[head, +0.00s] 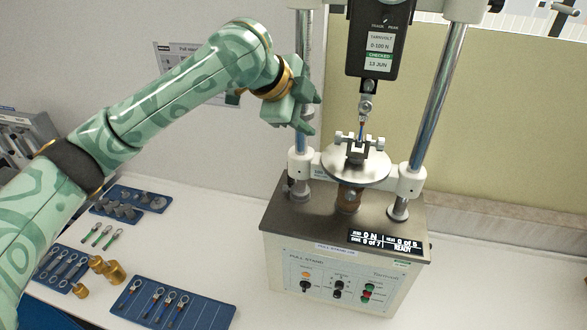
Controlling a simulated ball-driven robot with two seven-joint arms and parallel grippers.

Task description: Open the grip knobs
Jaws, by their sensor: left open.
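The pull stand (345,262) is on the white bench. My left gripper (312,108) is open and empty. It is up and left of the grip, in front of the left column, apart from the knobs. My right gripper is out of view.
The force gauge (376,40) hangs between two upright columns, the right one (440,85) slanting in view. Blue trays (130,303) with ring-ended samples and gold weights (115,272) lie at lower left. The bench right of the stand is clear.

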